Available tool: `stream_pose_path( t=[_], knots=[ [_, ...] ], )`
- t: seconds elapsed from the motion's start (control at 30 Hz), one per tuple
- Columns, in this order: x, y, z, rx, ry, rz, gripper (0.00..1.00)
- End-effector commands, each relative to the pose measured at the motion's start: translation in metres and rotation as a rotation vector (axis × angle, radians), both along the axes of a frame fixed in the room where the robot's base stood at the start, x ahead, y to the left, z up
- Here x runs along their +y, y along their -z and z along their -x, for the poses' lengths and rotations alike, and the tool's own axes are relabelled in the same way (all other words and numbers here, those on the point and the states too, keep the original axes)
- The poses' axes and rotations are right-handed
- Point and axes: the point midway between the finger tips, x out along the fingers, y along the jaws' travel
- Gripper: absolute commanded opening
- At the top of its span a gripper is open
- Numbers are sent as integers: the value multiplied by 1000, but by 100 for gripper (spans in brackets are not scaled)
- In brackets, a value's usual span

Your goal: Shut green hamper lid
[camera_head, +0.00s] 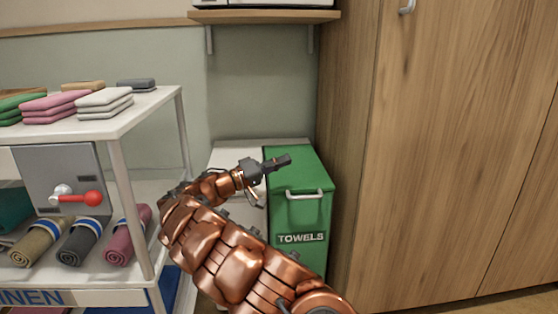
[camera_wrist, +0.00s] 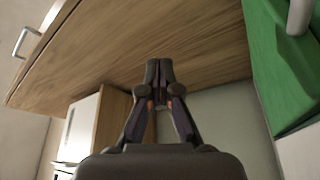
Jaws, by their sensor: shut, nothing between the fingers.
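The green hamper (camera_head: 312,215), marked TOWELS, stands on the floor against the wooden cupboard. Its green lid (camera_head: 306,172) lies flat across the top with no gap visible, though my gripper covers part of the far left side. A pale handle (camera_head: 305,195) is at the front upper edge. My gripper (camera_head: 286,160) is shut and empty, above the left part of the lid and pointing right; contact cannot be told. In the wrist view its fingertips (camera_wrist: 159,70) are together, and part of the green hamper (camera_wrist: 284,65) shows at the upper right.
A white hamper (camera_head: 231,157) stands left of the green one, partly behind my arm. A linen trolley (camera_head: 130,121) with folded and rolled towels is at the left. The wooden cupboard (camera_head: 450,150) closes off the right side. A wall shelf (camera_head: 265,16) hangs above the hampers.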

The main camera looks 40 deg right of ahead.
Motion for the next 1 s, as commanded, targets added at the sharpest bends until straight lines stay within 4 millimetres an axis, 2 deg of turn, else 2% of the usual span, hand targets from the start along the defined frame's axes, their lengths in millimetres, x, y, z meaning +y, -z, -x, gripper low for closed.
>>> stream_pose_path(
  t=[0.37, 0.8, 1.0],
  knots=[
    [0, -7, 0, -3, -1, 1, 0],
    [-1, -77, 1, -4, 1, -1, 0],
    [-1, -96, 0, 0, 1, 0, 0]
  ],
)
